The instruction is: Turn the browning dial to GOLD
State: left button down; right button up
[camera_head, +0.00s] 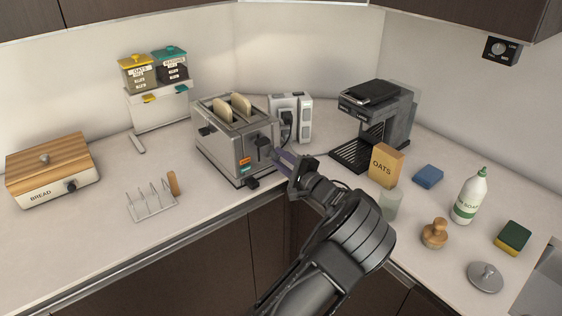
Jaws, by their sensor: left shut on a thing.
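A silver toaster (218,155) stands on the counter with two slices of bread (232,106) in its slots. Its near end carries a black lever (263,142) and small orange and teal labels (245,164). My left gripper (279,156) reaches in from the bottom and its fingertips are at the right side of this end. It is shut on what I take to be the browning dial, which the fingers hide. The dial's marks and the GOLD setting cannot be read. My right gripper is not in view.
A coffee machine (392,112), an oats box (385,166) and a glass (390,204) stand right of my arm. A wire rack (152,207) and a bread box (50,182) stand left. A white appliance (305,118) is close behind the toaster. The counter in front of the toaster is clear.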

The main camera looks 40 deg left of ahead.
pick_arm(q)
jog(key=m, duration=0.5)
jog(key=m+p, duration=0.1)
jog(key=m, duration=0.4)
jog(key=shift+f+p, duration=0.15)
jog(key=shift+p, duration=0.15)
jog(key=shift+m, duration=0.3)
jog(key=c, duration=1.2)
grip_release()
jog(key=shift+o, duration=0.2)
jog(key=shift+d, duration=0.1)
jog(key=b+v, duration=0.1)
jog(key=v, duration=0.6)
jog(key=shift+d+b, duration=0.35)
jog(key=shift+b, duration=0.05)
